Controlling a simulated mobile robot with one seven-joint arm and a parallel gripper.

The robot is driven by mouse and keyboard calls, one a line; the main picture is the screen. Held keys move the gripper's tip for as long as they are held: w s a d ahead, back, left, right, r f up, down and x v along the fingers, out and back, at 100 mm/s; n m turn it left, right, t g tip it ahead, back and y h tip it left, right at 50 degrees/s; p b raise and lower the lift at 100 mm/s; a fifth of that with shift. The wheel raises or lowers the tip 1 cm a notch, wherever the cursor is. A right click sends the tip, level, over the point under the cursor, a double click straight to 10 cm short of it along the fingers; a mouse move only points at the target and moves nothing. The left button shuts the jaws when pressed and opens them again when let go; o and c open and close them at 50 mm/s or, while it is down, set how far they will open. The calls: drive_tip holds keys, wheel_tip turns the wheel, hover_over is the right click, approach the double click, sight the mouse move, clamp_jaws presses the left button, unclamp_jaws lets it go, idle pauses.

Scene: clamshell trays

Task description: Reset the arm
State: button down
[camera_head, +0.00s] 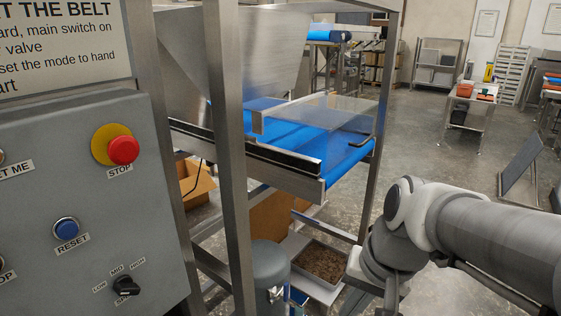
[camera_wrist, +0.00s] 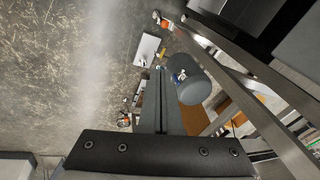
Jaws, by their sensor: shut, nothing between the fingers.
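My arm reaches in from the right side of the head view and bends downward at its wrist. My gripper is at or below the bottom edge there, so its fingertips cannot be made out in that view. In the wrist view my gripper (camera_wrist: 160,74) shows as two dark fingers lying together, shut and empty. They point away from the camera, beside a grey cylinder (camera_wrist: 193,88) to their right. Nothing is seen in the fingers' grasp.
A steel frame (camera_head: 228,150) and blue conveyor belt (camera_head: 310,143) stand beyond. Open floor (camera_head: 440,130) lies behind my arm.

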drive_tip(key=s+d+r+n+t+h+p, duration=0.1)
drive_tip(key=s+r+n+p, duration=0.1)
drive_tip(key=r+p, duration=0.5)
drive_tip(key=s+d+r+n+t+p, duration=0.2)
drive_tip(key=r+p, duration=0.6)
drive_tip(key=r, duration=0.5)
drive_tip(key=shift+r+h, duration=0.15)
drive_tip(key=shift+h, duration=0.25)
drive_tip(key=shift+a, duration=0.1)
